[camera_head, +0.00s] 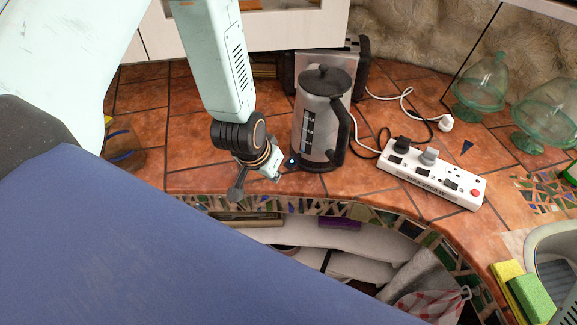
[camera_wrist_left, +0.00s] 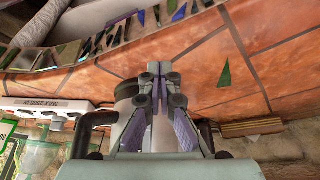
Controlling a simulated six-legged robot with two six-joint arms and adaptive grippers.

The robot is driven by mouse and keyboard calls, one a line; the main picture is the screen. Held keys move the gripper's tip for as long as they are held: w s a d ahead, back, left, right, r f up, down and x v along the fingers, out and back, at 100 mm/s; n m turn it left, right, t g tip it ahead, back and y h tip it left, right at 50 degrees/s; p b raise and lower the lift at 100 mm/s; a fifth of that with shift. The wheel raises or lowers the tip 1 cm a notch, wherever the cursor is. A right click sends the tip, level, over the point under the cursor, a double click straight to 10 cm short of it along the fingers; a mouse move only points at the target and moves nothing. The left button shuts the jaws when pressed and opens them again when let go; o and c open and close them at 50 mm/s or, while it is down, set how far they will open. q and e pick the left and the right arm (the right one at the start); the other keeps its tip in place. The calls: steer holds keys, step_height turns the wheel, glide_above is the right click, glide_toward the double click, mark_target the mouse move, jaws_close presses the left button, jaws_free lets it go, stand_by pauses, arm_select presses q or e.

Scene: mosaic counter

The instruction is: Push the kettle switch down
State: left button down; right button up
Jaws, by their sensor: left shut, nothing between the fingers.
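The kettle (camera_head: 322,118) is a tall brushed-metal jug with a black lid and a black handle on its right. It stands upright on the tiled counter. A small dark tab with a pale bluish spot, apparently the switch (camera_head: 291,162), sticks out at its lower left. My left gripper (camera_head: 276,177) is shut and empty, low over the counter just left of this tab; I cannot tell whether they touch. In the left wrist view the closed fingers (camera_wrist_left: 158,75) cover much of the kettle (camera_wrist_left: 125,92), and the switch is hidden. My right gripper is not in view.
A toaster (camera_head: 359,70) stands behind the kettle. A white power strip (camera_head: 430,184) with plugs and cables lies to the right. Green glass domes (camera_head: 484,83) stand farther right. The counter's mosaic front edge (camera_head: 300,205) runs close below my left gripper.

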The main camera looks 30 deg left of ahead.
arm_select(q)
steer(key=s+d+f+n+g+b, duration=0.1)
steer(key=s+d+f+g+b, duration=0.1)
steer(key=s+f+b, duration=1.2)
steer(key=shift+s+f+g, duration=0.4)
steer(key=shift+s+f, duration=1.9)
steer(key=shift+f, duration=1.6)
steer(key=s+f+g+b, duration=0.1)
steer(key=s+f+b, duration=0.5)
steer(key=f, duration=0.1)
steer(key=shift+d+f+g, duration=0.15)
steer(key=shift+g, duration=0.15)
